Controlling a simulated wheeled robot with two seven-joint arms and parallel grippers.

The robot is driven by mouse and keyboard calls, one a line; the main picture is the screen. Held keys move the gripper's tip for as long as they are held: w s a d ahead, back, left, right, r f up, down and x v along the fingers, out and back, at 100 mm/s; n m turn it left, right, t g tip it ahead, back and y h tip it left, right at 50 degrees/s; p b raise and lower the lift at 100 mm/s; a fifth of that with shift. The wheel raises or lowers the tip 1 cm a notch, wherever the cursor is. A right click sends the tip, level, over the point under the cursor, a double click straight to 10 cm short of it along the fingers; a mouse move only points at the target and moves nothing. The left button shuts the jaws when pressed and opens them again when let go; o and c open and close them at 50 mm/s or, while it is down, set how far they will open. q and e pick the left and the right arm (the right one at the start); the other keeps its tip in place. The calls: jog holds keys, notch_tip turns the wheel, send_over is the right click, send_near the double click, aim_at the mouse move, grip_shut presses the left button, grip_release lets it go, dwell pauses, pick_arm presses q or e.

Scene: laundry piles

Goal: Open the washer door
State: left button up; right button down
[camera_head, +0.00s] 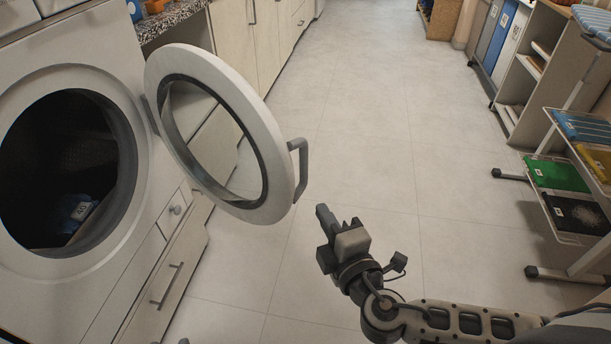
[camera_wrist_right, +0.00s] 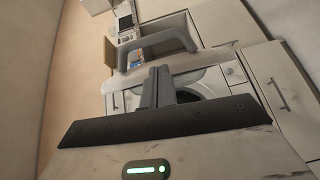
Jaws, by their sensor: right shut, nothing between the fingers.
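The white washer (camera_head: 130,170) stands at the left with its dark drum opening (camera_head: 70,165) exposed. Something bluish-grey lies inside the drum. The round washer door (camera_head: 272,165) is swung wide open on its hinge, with a glass middle and a grey handle (camera_head: 301,168) on its free edge. My right gripper (camera_head: 326,222) is below and right of the handle, apart from it, above the floor. In the right wrist view its fingers (camera_wrist_right: 157,85) are shut and empty, with the handle (camera_wrist_right: 157,47) beyond them. My left gripper is not in view.
Cabinets (camera_head: 257,40) and a speckled counter (camera_head: 170,22) run behind the door. A wire rack (camera_head: 552,235) with folded cloths stands at the right, near a shelf unit (camera_head: 530,75). The tiled floor (camera_head: 390,110) between is clear.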

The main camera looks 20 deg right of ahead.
aim_at(305, 177)
jog(key=shift+n+t, duration=0.3)
jog(key=shift+n, duration=0.1)
jog(key=w, duration=0.7)
jog(key=w+r, duration=0.1)
jog(key=w, duration=0.2)
jog(key=shift+w+d, duration=0.15)
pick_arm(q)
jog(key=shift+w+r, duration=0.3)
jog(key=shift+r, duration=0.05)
